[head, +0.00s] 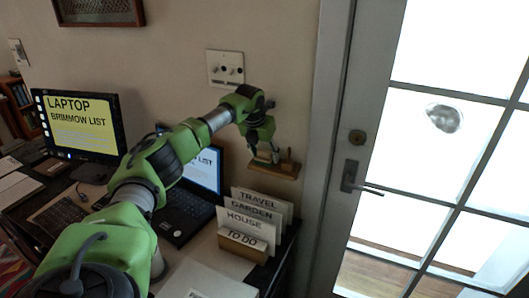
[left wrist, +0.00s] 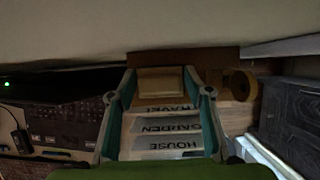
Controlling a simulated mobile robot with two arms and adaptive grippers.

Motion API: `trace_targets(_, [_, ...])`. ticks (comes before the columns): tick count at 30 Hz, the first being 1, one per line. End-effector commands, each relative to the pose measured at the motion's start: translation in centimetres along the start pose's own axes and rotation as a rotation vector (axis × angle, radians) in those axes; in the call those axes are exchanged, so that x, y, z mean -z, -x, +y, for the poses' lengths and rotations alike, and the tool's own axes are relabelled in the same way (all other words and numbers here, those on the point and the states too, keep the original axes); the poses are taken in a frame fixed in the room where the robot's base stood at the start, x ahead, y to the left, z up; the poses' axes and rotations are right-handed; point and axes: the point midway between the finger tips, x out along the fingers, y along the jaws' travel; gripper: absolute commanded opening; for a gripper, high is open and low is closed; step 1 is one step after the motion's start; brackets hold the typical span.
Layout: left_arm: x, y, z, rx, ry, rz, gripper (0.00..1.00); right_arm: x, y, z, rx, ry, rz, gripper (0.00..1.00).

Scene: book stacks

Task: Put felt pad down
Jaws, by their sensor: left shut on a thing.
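My left gripper (head: 262,150) reaches to the small wooden wall shelf (head: 284,173) beside the door. In the left wrist view its two teal-lined fingers (left wrist: 160,86) are shut on a flat tan rectangular piece, which I take for the felt pad (left wrist: 160,80). The shelf's brown wood (left wrist: 182,57) shows just beyond the pad. I cannot tell whether the pad touches the shelf. In the head view the fingers mostly hide the pad. My right gripper is in neither view.
A small wooden item (head: 289,158) stands at the shelf's right end. Below are a card holder (head: 242,248) with labelled cards, an open laptop (head: 187,212) and a monitor (head: 82,125) on the desk. The door (head: 335,150) with its handle is close on the right.

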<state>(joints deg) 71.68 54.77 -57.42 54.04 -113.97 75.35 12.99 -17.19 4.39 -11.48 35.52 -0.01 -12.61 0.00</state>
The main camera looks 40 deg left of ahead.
Motion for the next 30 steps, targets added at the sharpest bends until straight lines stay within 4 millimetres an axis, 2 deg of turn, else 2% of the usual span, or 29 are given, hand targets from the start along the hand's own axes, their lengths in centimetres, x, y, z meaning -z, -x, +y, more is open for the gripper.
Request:
trace_targets(6, [0.1,-0.2,0.0,0.0,0.0,0.0,0.29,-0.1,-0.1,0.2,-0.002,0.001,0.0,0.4])
trace_targets(7, [0.1,-0.3,0.0,0.0,0.0,0.0,0.49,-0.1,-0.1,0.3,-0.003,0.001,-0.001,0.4])
trace_targets(9, [0.1,-0.2,0.0,0.0,0.0,0.0,0.63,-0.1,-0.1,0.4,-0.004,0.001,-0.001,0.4])
trace_targets(18, [0.1,-0.2,0.0,0.0,0.0,0.0,0.63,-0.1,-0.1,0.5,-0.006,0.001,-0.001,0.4])
trace_targets(22, [-0.1,0.5,0.0,0.001,0.0,-0.002,0.63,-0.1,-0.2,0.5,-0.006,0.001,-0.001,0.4])
trace_targets(26, [-0.1,2.4,0.0,0.001,-0.002,-0.004,0.63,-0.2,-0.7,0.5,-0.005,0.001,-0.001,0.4])
trace_targets(30, [-0.1,5.5,0.0,0.001,-0.001,-0.006,0.63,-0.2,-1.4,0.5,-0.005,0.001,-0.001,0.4])
